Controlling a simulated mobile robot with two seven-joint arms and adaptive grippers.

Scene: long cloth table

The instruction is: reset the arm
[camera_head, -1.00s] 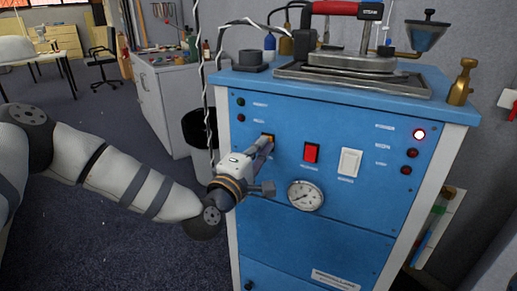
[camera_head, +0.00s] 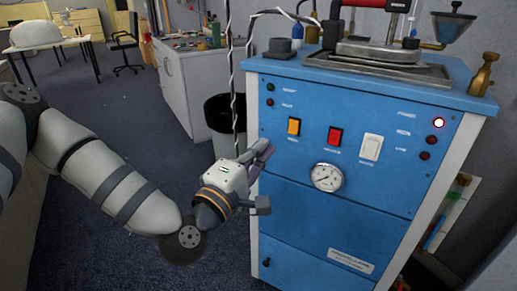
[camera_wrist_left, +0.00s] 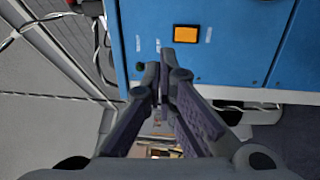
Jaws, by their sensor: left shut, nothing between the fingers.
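My left gripper (camera_head: 262,150) is shut and empty in the head view, in front of the left edge of the blue machine (camera_head: 310,220). It is below and to the left of the orange switch (camera_head: 293,126). In the left wrist view the closed fingers (camera_wrist_left: 163,75) point at the blue panel, with the orange switch (camera_wrist_left: 186,34) just beyond and to the right of the tips. The fingers look apart from the switch. My right gripper is not in view.
The panel also holds a red switch (camera_head: 335,137), a white switch (camera_head: 371,147) and a gauge (camera_head: 326,177). A black bin (camera_head: 225,113) and hanging cables (camera_head: 231,70) are behind the gripper. Open carpet (camera_head: 110,220) lies to the left.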

